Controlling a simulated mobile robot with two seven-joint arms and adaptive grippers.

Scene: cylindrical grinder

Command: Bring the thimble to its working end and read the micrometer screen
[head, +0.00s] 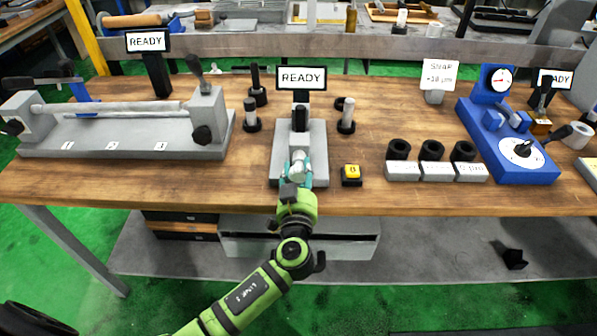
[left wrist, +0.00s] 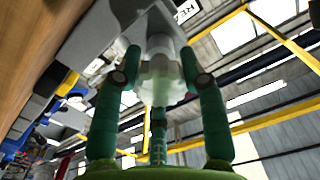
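The bench micrometer (head: 312,140) is a grey block on the wooden bench, with a screen (head: 301,78) reading READY behind it. Its pale thimble (head: 298,160) points towards me at the block's near end. My left gripper (head: 297,176) is at the thimble, partly hiding it. In the left wrist view the two dark green fingers (left wrist: 159,68) stand on either side of the whitish thimble (left wrist: 160,80). I cannot tell whether they press on it. A corner of a screen (left wrist: 186,10) shows there too. My right gripper is not in view.
A yellow-topped button box (head: 351,175) stands right of the micrometer. Grey blocks with black rings (head: 432,172) and a blue dial gauge stand (head: 508,145) are farther right. A grey bench centre fixture (head: 125,135) fills the left.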

